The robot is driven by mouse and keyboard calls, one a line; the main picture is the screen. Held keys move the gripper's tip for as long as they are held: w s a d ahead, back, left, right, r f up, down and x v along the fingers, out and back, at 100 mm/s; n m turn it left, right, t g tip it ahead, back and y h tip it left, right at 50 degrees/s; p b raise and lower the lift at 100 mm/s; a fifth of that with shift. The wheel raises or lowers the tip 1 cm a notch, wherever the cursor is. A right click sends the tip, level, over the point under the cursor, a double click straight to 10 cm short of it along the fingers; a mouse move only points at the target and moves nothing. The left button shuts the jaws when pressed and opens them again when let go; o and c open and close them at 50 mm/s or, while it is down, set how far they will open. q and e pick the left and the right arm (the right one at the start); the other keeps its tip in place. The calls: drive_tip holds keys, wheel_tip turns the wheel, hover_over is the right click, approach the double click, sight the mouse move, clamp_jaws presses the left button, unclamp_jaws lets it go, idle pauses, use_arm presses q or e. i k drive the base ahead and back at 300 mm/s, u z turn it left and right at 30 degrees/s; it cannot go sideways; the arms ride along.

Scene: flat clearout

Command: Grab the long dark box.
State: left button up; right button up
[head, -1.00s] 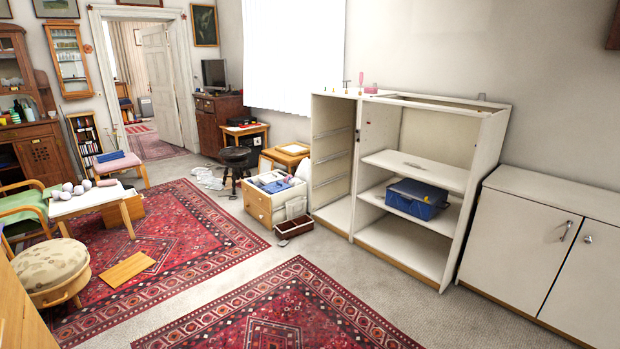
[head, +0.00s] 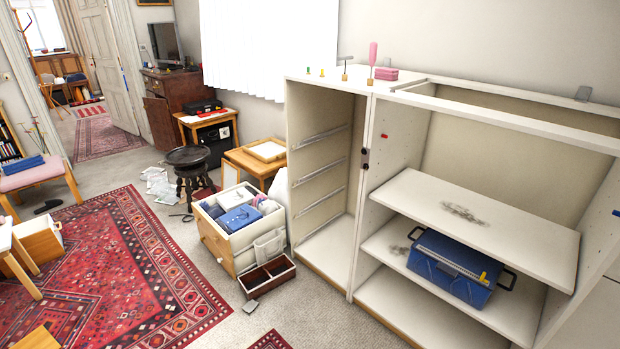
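A long, low dark brown box (head: 268,279) with an open top lies on the grey carpet, in front of the pulled-out drawer unit and left of the white cabinet. It looks divided inside. No gripper touches it. Neither of my grippers shows in the head view.
A filled wooden drawer box (head: 243,228) stands right behind the dark box. A small grey object (head: 250,307) lies in front of it. The open white cabinet (head: 352,200) holds a blue toolbox (head: 455,265). Red rugs (head: 120,270) cover the left floor. Bare carpet surrounds the dark box's front.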

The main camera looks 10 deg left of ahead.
sight(256, 282)
drive_tip(key=z, duration=0.05)
drive_tip(key=i, duration=1.5)
drive_tip(key=z, duration=0.05)
